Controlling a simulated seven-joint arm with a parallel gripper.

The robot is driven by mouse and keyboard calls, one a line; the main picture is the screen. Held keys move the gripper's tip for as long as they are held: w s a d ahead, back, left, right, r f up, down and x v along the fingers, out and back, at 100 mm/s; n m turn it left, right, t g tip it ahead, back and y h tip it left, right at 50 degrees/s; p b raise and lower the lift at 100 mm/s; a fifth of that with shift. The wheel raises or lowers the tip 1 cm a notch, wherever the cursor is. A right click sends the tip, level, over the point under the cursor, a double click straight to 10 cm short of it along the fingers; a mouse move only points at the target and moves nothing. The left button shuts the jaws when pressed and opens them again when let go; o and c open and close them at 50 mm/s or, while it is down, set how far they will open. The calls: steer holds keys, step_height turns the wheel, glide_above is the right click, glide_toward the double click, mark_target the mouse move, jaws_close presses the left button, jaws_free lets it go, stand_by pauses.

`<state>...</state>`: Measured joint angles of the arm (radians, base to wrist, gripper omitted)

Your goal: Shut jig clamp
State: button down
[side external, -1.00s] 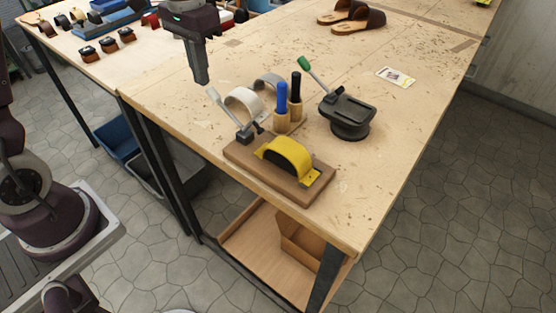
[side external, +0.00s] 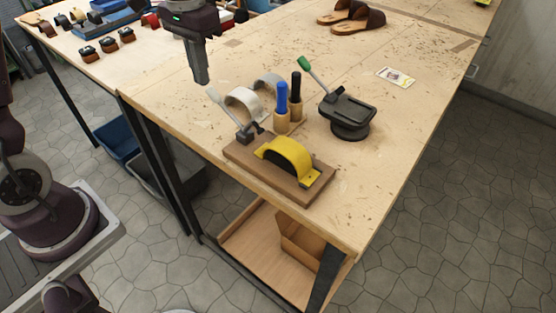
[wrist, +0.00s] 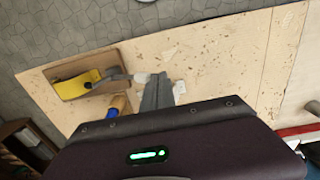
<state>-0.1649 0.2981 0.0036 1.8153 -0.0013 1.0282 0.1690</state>
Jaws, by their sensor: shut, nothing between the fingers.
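The jig is a wooden board (side external: 310,193) at the near table edge, carrying a yellow and black arched piece (side external: 290,152). The jig clamp (side external: 243,136) is a grey metal toggle at the board's left end. Its pale-tipped lever (side external: 221,105) stands raised and slants up to the left. In the wrist view, the board (wrist: 72,88) is at the left, with the clamp (wrist: 115,75) on its right end.
A dark vise with a green lever (side external: 347,112) stands to the right. A card (side external: 396,77) and sandals (side external: 357,18) lie farther back. Bare tabletop lies left of the rolls.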

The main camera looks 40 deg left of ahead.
steer(key=shift+f, duration=2.35)
steer(key=shift+d, duration=0.1)
